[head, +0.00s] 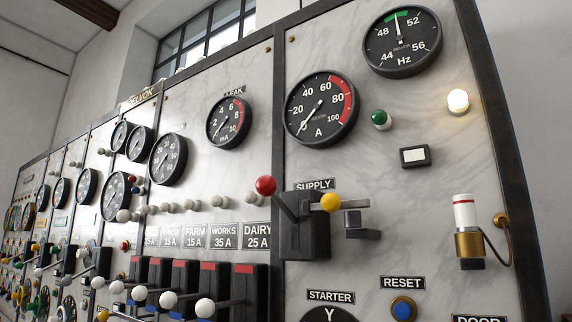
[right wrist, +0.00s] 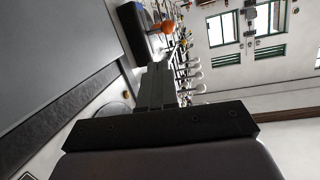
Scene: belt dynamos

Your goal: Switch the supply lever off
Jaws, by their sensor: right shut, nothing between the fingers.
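The supply lever, with a red ball knob (head: 265,186), sticks out of a black housing (head: 304,235) below the SUPPLY label (head: 314,184). Its arm slants up and left in the head view. A yellow ball (head: 331,202) shows at the housing's right side, beside a grey metal bracket (head: 361,222). My right gripper (right wrist: 158,66) is shut and empty in the right wrist view. Beyond its fingertips, an orange-red ball (right wrist: 167,27) stands by a black block, apart from the fingers; it looks like the supply knob. My left gripper is in neither view.
Black feeder switches (head: 250,285) with white-ball levers (head: 205,307) stand lower left of the housing. A white and brass cylinder (head: 465,230) with a cord is at right. A blue RESET button (head: 403,308) is below. A green lamp (head: 381,119) and dials sit above.

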